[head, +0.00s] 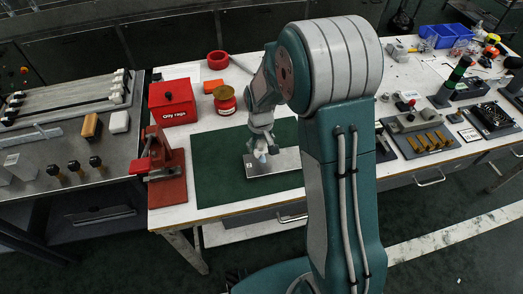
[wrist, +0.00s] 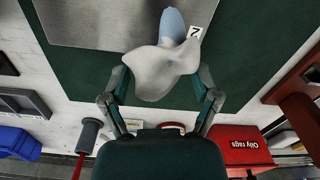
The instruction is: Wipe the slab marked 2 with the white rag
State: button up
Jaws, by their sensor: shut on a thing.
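The grey metal slab (head: 285,161) lies flat on the green mat (head: 218,178) on the white workbench. In the wrist view the slab (wrist: 85,22) fills the top, and a small white tag (wrist: 195,33) with a dark numeral is by its edge; I cannot read the numeral surely. My gripper (head: 260,147) is low over the slab. In the wrist view my gripper (wrist: 162,85) is shut on the white rag (wrist: 155,72), which bunches out beyond the fingers and overlaps the slab's edge. A pale blue rounded patch (wrist: 172,24) adjoins the rag; I cannot tell whether it is part of it.
A red "Oily rags" box (head: 172,101) stands on the bench left of the mat, with a red clamp-like fixture (head: 165,170) in front of it. A red tin (head: 225,100) and a red ring (head: 217,60) sit behind the mat. Bare green mat surrounds the slab.

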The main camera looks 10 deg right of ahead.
jog(key=shift+a+r, duration=0.3)
jog(key=shift+r, duration=0.35)
jog(key=shift+a+r, duration=0.25)
jog(key=shift+r, duration=0.35)
jog(key=shift+d, duration=0.45)
jog(key=shift+a, duration=0.3)
jog(key=shift+d, duration=0.15)
